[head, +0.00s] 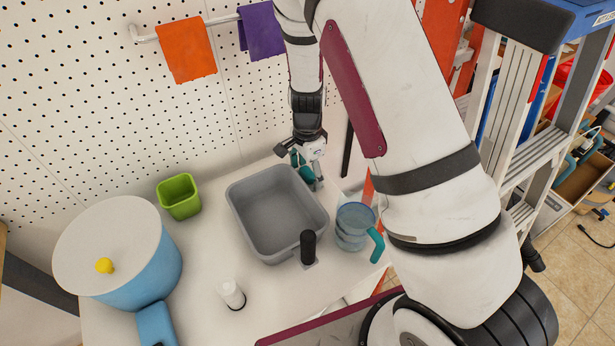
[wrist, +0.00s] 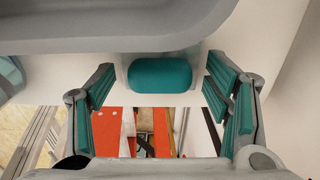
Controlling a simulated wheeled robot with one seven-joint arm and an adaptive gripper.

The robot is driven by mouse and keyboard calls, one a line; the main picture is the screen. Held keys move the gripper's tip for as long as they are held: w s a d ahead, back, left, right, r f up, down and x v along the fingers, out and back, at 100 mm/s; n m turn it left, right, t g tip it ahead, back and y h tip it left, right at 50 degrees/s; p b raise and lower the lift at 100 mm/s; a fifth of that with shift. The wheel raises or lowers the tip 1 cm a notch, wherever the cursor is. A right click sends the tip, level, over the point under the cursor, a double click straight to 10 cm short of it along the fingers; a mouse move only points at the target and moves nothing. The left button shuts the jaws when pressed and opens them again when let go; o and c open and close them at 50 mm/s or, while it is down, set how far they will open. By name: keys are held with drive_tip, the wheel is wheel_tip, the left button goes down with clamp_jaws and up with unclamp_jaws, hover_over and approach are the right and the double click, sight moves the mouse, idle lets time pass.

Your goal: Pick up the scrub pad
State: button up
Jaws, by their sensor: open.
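The teal, rounded scrub pad (wrist: 160,74) shows in the wrist view, on the white counter close to the grey basin's outer side. My gripper (wrist: 161,92) is open, with one teal-lined finger to the left of the pad and the other to the right. Gaps show on both sides, and the fingers do not visibly touch it. I cannot tell how far the fingertips are above the counter. In the head view my gripper (head: 308,170) is at the basin's back right rim; the pad cannot be told apart from the teal fingers there.
The grey basin (head: 275,208) is left of my gripper. A blue clear jug (head: 353,222) stands in front of it. A green cup (head: 179,196), a blue pot (head: 150,273) and a white bottle (head: 231,294) are further left. The pegboard (head: 70,90) rises behind.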

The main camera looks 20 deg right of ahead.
sight(308, 171)
drive_tip(key=shift+c, duration=0.5)
drive_tip(key=c, duration=1.1)
wheel_tip(308, 171, up, 10)
drive_tip(key=shift+r+p, duration=0.1)
drive_tip(key=shift+p, duration=0.35)
